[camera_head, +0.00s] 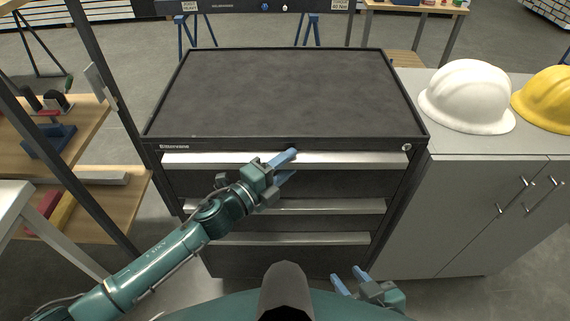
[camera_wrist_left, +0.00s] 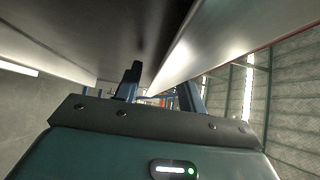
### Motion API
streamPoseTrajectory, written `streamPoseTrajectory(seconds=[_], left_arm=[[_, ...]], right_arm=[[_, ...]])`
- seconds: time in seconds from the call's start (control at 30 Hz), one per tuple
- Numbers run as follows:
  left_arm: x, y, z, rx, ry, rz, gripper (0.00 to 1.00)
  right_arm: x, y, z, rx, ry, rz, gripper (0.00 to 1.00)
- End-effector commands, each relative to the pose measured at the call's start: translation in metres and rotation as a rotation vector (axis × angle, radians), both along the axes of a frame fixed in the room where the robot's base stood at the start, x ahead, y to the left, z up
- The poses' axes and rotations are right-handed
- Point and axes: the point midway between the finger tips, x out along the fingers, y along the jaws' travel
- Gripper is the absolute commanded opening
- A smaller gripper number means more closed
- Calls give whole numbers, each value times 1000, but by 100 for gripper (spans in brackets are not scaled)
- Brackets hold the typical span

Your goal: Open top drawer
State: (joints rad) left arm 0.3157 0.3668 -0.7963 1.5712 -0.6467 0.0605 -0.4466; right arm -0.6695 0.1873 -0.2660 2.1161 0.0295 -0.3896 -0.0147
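A black tool cabinet (camera_head: 280,88) stands in front of me. Its top drawer has a long silver handle strip (camera_head: 350,160) just under the cabinet top, and the drawer looks closed. My left gripper (camera_head: 286,167) is at the middle of this strip, with one blue finger over it and the other just below. In the left wrist view, the strip (camera_wrist_left: 215,45) runs between the two parted fingers (camera_wrist_left: 160,92); I cannot tell whether they touch it. My right gripper (camera_head: 351,280) is open and empty, low in front of the cabinet.
Lower drawers have similar silver strips (camera_head: 300,239). A grey cupboard (camera_head: 465,210) stands at the right with a white helmet (camera_head: 465,95) and a yellow helmet (camera_head: 550,98) on it. Wooden shelves (camera_head: 85,150) with tools stand at the left.

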Motion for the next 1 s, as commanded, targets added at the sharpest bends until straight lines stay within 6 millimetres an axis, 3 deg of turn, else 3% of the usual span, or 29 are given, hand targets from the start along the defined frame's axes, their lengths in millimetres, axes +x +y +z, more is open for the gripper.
streamPoseTrajectory(seconds=[0.07,0.53,1.0], left_arm=[[0,0,0,0,0,0,38],[0,1,-1,1,3,1,0],[-1,4,-4,4,8,2,0]], right_arm=[[0,0,0,1,-1,-1,36],[1,1,3,5,-5,-2,36],[1,2,3,6,-6,-1,36]])
